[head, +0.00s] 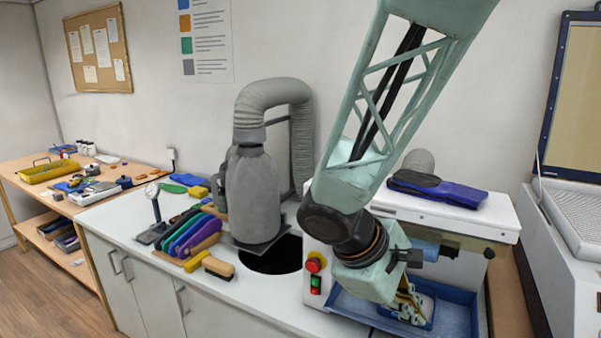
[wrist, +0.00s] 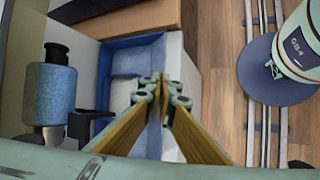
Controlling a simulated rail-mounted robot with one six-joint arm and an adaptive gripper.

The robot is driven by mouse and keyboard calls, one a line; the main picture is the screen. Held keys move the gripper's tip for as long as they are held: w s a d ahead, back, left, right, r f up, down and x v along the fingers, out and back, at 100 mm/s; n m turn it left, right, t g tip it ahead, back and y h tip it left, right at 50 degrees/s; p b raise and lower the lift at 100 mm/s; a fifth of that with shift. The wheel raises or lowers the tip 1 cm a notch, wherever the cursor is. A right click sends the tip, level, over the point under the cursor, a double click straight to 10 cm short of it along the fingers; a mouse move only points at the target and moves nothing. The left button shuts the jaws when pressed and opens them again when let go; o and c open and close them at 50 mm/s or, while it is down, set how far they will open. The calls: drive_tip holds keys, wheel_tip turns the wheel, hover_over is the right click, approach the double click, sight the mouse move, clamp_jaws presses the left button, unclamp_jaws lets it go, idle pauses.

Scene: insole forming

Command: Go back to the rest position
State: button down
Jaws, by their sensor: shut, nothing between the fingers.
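My gripper (wrist: 159,88) shows in the wrist view with its two fingers together and nothing between them. In the head view my gripper (head: 411,308) points down at the end of the pale green arm, over the blue tray (head: 457,312) at the front of the white machine. The blue tray also shows below the fingers in the wrist view (wrist: 124,62). I cannot tell how high the fingertips are above it.
The white machine (head: 475,221) carries dark blue insoles (head: 437,188) on top. A grey hose and bag (head: 254,190) stand left of my arm. Brushes and coloured insoles (head: 191,232) lie on the white counter. A forming press (head: 575,215) stands at right. A floor rail (wrist: 251,80) runs nearby.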

drive_tip(key=s+a+r+m+t+y+b, duration=0.1)
drive_tip(key=s+r+m+y, duration=0.2)
drive_tip(key=s, duration=0.8)
drive_tip(key=s+a+r+m+t+y+b, duration=0.1)
drive_tip(key=s+a+r+m+y, duration=0.1)
drive_tip(key=s+r+m+y, duration=0.2)
drive_tip(key=shift+s+r+m, duration=1.5)
drive_tip(key=shift+s+r, duration=2)
drive_tip(key=shift+r, duration=0.1)
idle(2.9)
